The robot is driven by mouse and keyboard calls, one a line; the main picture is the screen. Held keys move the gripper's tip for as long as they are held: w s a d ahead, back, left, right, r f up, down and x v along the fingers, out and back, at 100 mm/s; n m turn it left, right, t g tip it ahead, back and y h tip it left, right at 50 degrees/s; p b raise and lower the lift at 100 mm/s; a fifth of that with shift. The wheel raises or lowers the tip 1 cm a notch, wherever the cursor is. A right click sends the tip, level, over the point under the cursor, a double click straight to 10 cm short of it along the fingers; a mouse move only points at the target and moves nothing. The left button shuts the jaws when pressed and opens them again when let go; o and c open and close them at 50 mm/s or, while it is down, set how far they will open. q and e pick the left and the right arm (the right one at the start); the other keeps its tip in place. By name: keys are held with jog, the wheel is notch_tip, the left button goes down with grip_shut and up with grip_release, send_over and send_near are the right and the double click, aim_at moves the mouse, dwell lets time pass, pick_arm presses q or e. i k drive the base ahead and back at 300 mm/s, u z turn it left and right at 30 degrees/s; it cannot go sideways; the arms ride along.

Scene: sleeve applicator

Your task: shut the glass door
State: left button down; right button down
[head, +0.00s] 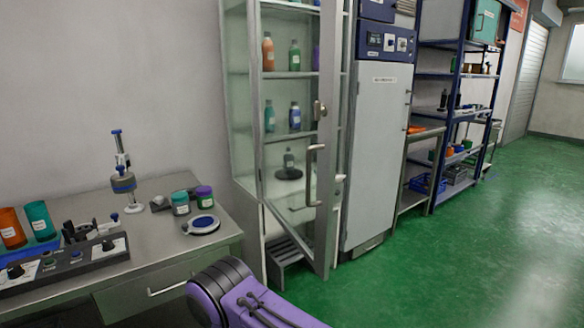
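The glass door (327,90) belongs to a tall glass-fronted cabinet (237,100) in the middle of the head view. It stands ajar, with its free edge swung out into the room. Its metal frame runs nearly from the top of the picture down to close above the floor. A bar handle (311,175) is on the door near its free edge, with a small latch piece above it. Bottles on the cabinet shelves show through the glass. A purple arm link of mine is at the bottom centre, in front of the cabinet. Neither gripper is in view.
A steel bench (160,240) with jars, a control box (65,265) and a small stand is at left. A grey step stool (288,255) sits low behind the door. A tall white unit (378,150) and blue shelving stand at right. The green floor (430,270) at right is clear.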

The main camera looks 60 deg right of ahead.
aim_at(331, 27)
jog(key=i, duration=1.5)
jog(key=z, duration=1.75)
